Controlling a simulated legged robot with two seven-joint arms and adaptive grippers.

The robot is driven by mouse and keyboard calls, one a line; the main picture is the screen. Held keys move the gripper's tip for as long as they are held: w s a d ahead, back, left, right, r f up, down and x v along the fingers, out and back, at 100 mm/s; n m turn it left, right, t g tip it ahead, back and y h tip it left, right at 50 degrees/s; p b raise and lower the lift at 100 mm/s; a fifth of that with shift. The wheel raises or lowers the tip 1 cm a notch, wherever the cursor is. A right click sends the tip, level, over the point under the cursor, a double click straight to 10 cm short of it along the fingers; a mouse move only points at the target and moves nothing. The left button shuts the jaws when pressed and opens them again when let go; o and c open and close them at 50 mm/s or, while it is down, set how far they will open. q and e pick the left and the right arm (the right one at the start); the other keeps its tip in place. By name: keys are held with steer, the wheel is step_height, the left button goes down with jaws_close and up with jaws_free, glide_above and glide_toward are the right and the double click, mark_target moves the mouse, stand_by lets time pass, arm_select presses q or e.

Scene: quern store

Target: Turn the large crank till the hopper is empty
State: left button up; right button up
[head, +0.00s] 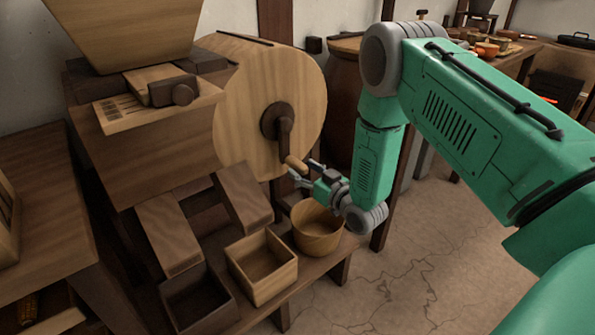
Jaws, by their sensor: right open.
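The large crank (285,131) is a dark hub and arm on the face of a big round wooden wheel (235,110). Its light wooden handle (296,163) points down towards the front. My right gripper (299,174) is open at the handle's end; I cannot tell whether the fingers touch it or are around it. The wooden hopper (130,30) stands on top of the mill body (150,150) at the upper left. Its inside is out of view, so its contents are hidden. My left gripper is not in view.
Two chutes slope down in front. Below them on a low bench are a dark square box (197,300), a light square box (262,266) and a round wooden tub (318,228), close under my right gripper. A barrel (345,90) stands behind. Cracked floor (425,275) is clear at right.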

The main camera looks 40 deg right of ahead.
steer(key=a+r, duration=0.7)
steer(key=a, duration=0.3)
steer(key=w+d+r+p, duration=0.1)
steer(key=d+r+p, duration=0.5)
steer(key=r, duration=0.7)
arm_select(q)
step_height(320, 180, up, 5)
arm_select(e)
steer(key=w+d+f+b, duration=0.1)
steer(key=d+f+b, duration=0.4)
steer(key=d+f, duration=0.75)
steer(key=shift+s+a+f+b, duration=0.15)
steer(key=shift+a+f+b, duration=0.15)
steer(key=shift+a+f, duration=1.75)
steer(key=shift+s+a+f+b, duration=0.15)
steer(key=shift+a+f+b, duration=0.1)
steer(key=shift+a+f, duration=1.7)
steer(key=shift+a+r, duration=0.35)
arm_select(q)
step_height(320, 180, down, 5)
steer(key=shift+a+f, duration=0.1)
